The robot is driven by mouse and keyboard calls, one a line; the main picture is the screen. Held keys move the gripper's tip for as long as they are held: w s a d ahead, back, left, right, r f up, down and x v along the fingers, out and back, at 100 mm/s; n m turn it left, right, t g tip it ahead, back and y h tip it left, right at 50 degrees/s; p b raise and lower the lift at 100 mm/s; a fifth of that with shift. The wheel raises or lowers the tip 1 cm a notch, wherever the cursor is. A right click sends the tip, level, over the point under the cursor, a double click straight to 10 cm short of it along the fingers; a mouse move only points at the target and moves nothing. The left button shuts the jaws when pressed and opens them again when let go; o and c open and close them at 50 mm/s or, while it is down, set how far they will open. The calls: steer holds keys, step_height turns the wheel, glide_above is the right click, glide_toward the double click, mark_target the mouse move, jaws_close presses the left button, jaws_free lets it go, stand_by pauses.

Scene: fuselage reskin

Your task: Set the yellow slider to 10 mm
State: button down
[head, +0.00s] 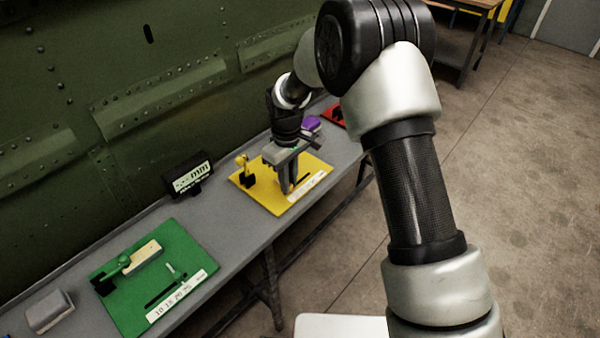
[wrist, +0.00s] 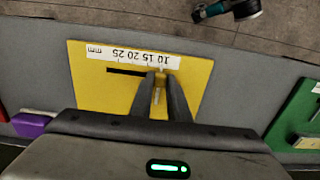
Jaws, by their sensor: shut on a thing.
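The yellow board (head: 250,184) lies on the bench and also shows in the wrist view (wrist: 95,97). Its printed scale (wrist: 120,54) appears upside down in the wrist view, with 10 at the right end and 25 toward the left. A dark slot (wrist: 126,71) runs alongside it. My gripper (wrist: 159,76) reaches down over the board and is shut on the slider, near the scale's 10 end. The fingers mostly hide the slider, and I cannot read its exact setting. In the head view, my gripper (head: 286,188) stands over the board's middle.
A black display (head: 190,180) marked mm stands behind the bench's boards. A green board (head: 130,300) lies nearer, with a grey block (head: 48,312) beside it. A purple object (head: 312,123) and a red board (head: 334,116) lie beyond. The green fuselage wall (head: 130,90) bounds the back.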

steer(key=shift+s+a, duration=0.2)
steer(key=c, duration=1.7)
jaws_free()
steer(key=shift+s, duration=0.1)
steer(key=shift+r, duration=0.25)
step_height(320, 180, up, 17)
steer(key=shift+p, duration=0.3)
